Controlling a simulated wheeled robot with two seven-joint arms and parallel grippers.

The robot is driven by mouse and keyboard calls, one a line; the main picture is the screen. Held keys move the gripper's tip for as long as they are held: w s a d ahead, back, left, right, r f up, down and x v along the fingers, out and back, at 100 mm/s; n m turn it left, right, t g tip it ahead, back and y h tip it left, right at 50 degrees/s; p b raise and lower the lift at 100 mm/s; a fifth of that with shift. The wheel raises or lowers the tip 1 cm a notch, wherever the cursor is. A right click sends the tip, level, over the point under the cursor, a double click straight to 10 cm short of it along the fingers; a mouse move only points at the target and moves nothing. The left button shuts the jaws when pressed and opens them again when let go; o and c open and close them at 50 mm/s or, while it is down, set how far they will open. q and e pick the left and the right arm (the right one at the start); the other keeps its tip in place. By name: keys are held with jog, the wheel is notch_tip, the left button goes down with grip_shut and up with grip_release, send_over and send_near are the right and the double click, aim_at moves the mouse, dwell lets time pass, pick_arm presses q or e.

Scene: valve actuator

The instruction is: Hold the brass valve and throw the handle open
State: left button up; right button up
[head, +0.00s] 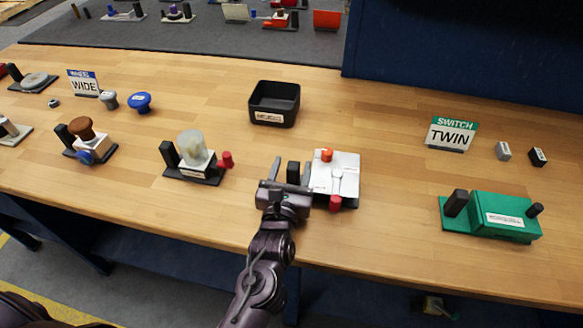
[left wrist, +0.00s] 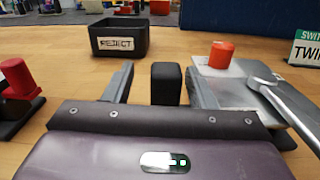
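In front of my left gripper stands a fixture with a pale metal plate (head: 347,165). It has an orange knob (head: 327,155), a silver lever (head: 337,180), a red knob (head: 335,203) at the near edge and a black upright post (head: 293,172) at its left. Nothing on it looks clearly brass. My left gripper (head: 290,168) is open, its fingers either side of the black post. The left wrist view shows the post (left wrist: 166,84) between the fingers with gaps, the orange knob (left wrist: 221,54) and the lever (left wrist: 283,98) to the right. My right gripper is out of view.
A black reject bin (head: 274,104) stands behind. Left are a fixture with a cloudy dome (head: 190,146) and red knob, and one with a brown knob (head: 82,128). A green box (head: 490,217) and TWIN sign (head: 450,134) stand right. Bench between is clear.

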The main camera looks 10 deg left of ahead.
pick_arm(q)
jog(key=shift+s+d+r+n, duration=0.15)
jog(key=shift+s+d+n, duration=0.05)
jog(key=shift+d+n, duration=0.25)
jog(key=shift+m, duration=0.35)
jog(key=shift+s+a, duration=0.15)
jog(key=shift+s, duration=3.75)
